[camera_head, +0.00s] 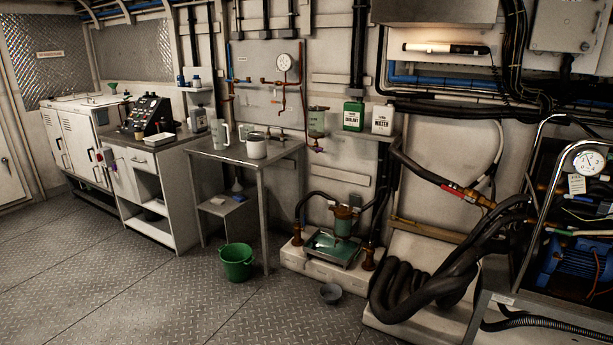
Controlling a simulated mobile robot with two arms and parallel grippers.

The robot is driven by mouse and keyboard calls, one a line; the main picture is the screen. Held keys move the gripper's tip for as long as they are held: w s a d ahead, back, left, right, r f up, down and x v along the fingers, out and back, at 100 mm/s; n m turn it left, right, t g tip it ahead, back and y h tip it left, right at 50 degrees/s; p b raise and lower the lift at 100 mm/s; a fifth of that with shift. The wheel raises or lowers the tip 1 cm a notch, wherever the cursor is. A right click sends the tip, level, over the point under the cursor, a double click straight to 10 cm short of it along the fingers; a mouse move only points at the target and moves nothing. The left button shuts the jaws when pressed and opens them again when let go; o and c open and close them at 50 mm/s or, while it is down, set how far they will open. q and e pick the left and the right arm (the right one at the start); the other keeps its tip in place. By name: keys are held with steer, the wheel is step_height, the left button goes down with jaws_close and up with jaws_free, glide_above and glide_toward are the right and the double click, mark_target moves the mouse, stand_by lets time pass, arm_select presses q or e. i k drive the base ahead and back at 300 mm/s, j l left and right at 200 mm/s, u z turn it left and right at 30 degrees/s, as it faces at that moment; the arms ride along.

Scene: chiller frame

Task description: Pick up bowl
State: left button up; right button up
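Neither of my grippers shows in this view.
A green bucket (236,262) stands on the floor by a metal table (247,152) holding a pot and jugs. A plinth (305,265) carries a tray (333,247) and a filter. Floor (130,285) at left is clear.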

mark_target(331, 293)
steer(key=i, duration=0.95)
steer(key=i+z, duration=0.1)
steer(key=i, duration=0.85)
steer(key=j, duration=0.05)
